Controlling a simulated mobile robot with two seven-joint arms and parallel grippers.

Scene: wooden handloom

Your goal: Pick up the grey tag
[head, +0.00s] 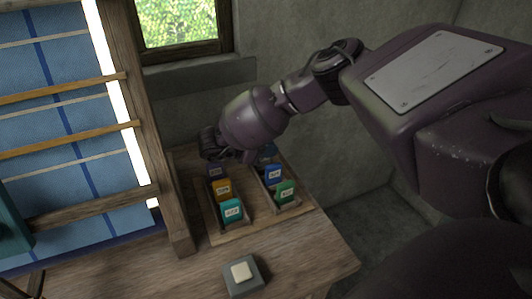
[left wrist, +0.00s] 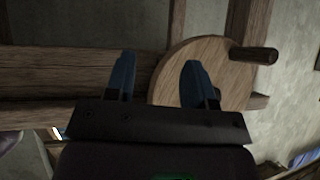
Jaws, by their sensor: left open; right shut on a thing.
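My right gripper (head: 212,146) is at the back left of a wooden tray (head: 246,224), above a purple tag (head: 216,171). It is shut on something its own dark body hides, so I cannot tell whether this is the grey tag. No clearly grey tag shows among the coloured ones. My left gripper (left wrist: 162,82) shows in the left wrist view with its two blue fingers apart and nothing between them. A round wooden wheel (left wrist: 180,75) with a peg is behind it.
The tray also holds orange (head: 221,189), teal (head: 232,210), blue (head: 273,174) and green (head: 285,192) tags, and a dark blue one (head: 267,153) at the back. A grey block with a cream top (head: 242,273) is at the table's front. The loom post (head: 150,120) stands left.

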